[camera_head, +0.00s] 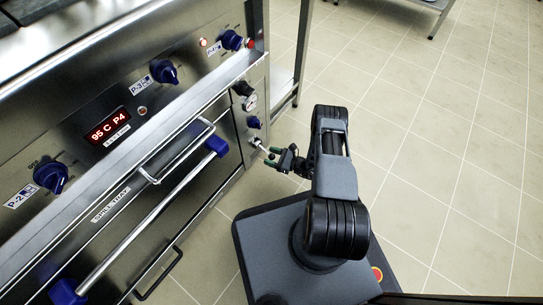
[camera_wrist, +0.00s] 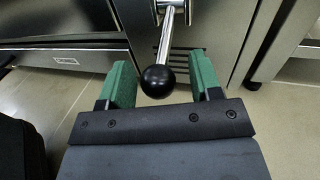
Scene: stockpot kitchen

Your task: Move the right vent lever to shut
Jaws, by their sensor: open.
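The vent lever is a thin metal rod with a black ball knob (camera_wrist: 158,81) at its end, in the wrist view. Its metal rod (camera_wrist: 165,36) runs up to a mount on the steel front panel. My gripper (camera_wrist: 162,86) has two green-lined fingers, set apart, with the knob between them. A gap shows on each side of the knob. In the head view my gripper (camera_head: 272,158) is at the right end of the stove front, by the lever's rod (camera_head: 258,146). The lever's markings are not visible.
The oven door's long handle (camera_head: 150,225) juts out to the left.

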